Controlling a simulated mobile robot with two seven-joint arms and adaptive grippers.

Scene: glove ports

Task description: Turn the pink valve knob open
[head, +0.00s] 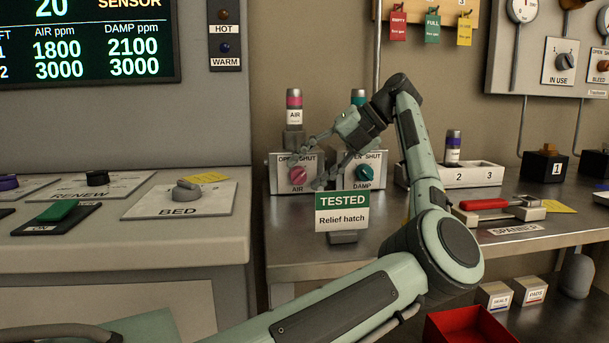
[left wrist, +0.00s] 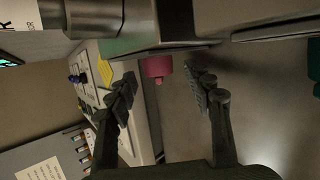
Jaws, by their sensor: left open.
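The pink valve knob (head: 298,174) is on the front of the grey AIR valve box, whose label reads OPEN and SHUT. A canister with a pink band (head: 294,101) stands on top of that box. My left gripper (head: 306,171) is open in front of the box, its fingers partly overlapping the knob in the head view. In the left wrist view the pink knob (left wrist: 157,66) lies ahead of and between the two spread fingers (left wrist: 164,88), apart from both. My right gripper is not in view.
A teal knob (head: 364,173) on the DAMP box sits just to the right. A TESTED Relief hatch sign (head: 342,211) stands in front of the boxes. A console (head: 120,230) fills the left, and a white tray (head: 482,175) stands at the right.

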